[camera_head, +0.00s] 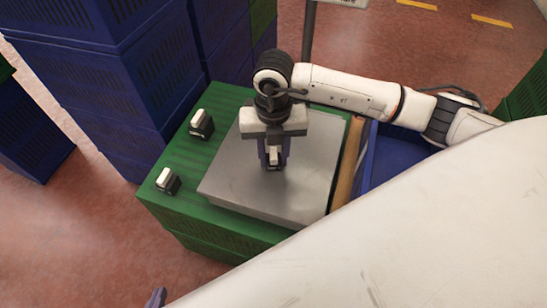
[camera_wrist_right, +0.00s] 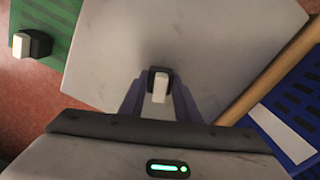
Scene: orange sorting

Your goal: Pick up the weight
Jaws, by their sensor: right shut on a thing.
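A small black weight with a white top (camera_head: 273,155) is at the middle of the grey scale plate (camera_head: 225,185). My right gripper (camera_head: 273,160) points down over the plate with its fingers shut on this weight. In the right wrist view the weight (camera_wrist_right: 159,86) sits between the tips of the right gripper (camera_wrist_right: 160,100). I cannot tell whether the weight touches the plate. Two other black-and-white weights stand on the green crate (camera_head: 175,155): a larger one (camera_head: 201,124) and a smaller one (camera_head: 167,181). A small tip of my left gripper (camera_head: 155,298) shows at the bottom edge.
Stacked blue crates (camera_head: 90,70) stand at the left and behind. A blue bin (camera_head: 385,155) is right of the plate, beyond a wooden strip (camera_head: 348,165). A dark post (camera_head: 308,30) rises behind the plate. Open floor (camera_head: 60,230) lies at the lower left.

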